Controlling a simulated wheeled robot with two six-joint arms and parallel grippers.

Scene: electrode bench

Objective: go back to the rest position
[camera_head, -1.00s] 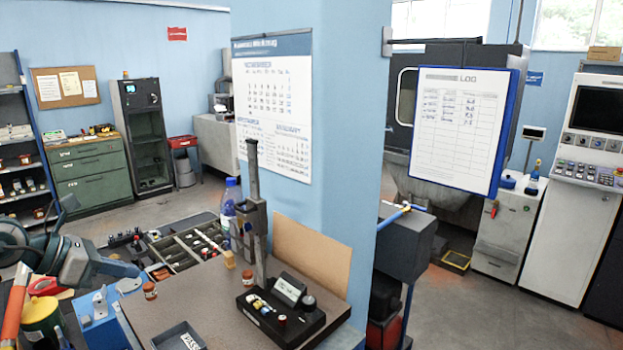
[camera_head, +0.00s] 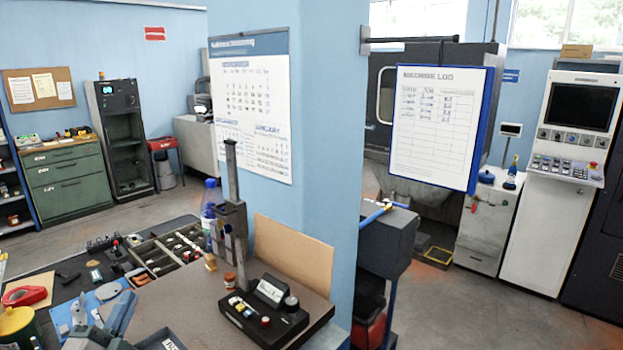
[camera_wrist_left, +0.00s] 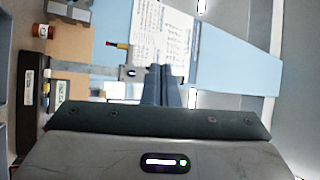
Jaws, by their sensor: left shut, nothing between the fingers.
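My left gripper (camera_head: 122,312) shows in the head view at the lower left, over the left end of the brown bench top (camera_head: 195,305). In the left wrist view its two dark fingers (camera_wrist_left: 162,86) lie together with nothing between them. They point toward the wall papers, and the gauge stand lies across the view beyond them. My right gripper is not in view. No marker of a rest position shows.
A tall gauge stand (camera_head: 232,215) and a black instrument base (camera_head: 262,318) are on the bench. A small brown jar (camera_head: 230,281) and a bottle (camera_head: 211,208) are close by. A dark tray (camera_head: 160,338) is beside my left gripper. Clear floor lies at the right.

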